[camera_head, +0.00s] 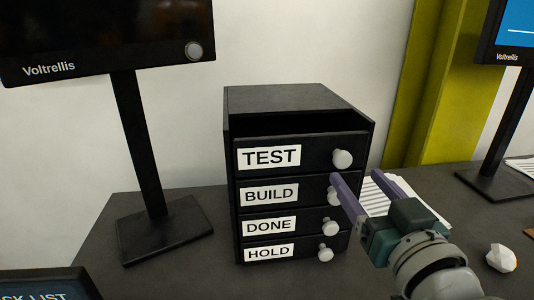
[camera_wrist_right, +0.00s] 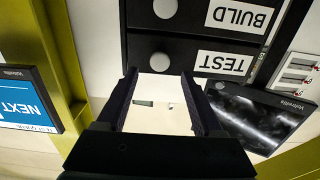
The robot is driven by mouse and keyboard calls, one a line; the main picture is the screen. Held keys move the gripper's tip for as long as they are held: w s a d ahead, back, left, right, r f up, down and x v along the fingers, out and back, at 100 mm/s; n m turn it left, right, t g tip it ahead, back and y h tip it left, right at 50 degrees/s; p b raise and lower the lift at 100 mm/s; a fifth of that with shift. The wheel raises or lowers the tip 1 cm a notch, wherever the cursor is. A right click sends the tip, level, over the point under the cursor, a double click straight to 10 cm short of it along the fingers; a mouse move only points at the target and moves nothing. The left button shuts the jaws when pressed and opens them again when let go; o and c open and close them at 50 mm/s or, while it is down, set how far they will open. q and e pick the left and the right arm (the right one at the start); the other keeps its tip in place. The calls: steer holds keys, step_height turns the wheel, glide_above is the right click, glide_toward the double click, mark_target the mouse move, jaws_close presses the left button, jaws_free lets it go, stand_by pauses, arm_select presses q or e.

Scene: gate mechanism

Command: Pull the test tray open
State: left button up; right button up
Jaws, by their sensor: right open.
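The test tray (camera_head: 315,154) is the top drawer of a black drawer cabinet (camera_head: 285,98), labelled TEST, with a round white knob (camera_head: 342,159) at its right. A dark gap shows above its front; I cannot tell whether it is pulled out at all. My right gripper (camera_head: 357,177) is open and empty, in front of the cabinet's right side and a little below the test knob. In the right wrist view, which shows the labels upside down, the test knob (camera_wrist_right: 160,62) lies just beyond and between the fingertips (camera_wrist_right: 160,76), with no visible contact. My left gripper is not in view.
Below are the BUILD (camera_head: 268,194), DONE (camera_head: 268,225) and HOLD (camera_head: 268,251) drawers, each with a knob. A monitor on a stand (camera_head: 145,150) is at left, another monitor (camera_head: 510,35) at right. Papers (camera_head: 375,200) and a white lump (camera_head: 501,258) lie right of the cabinet.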

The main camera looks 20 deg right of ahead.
mark_target(344, 162)
steer(key=x, duration=0.5)
steer(key=shift+c, duration=0.2)
steer(key=shift+s, duration=0.1)
jaws_close()
stand_by(1.1)
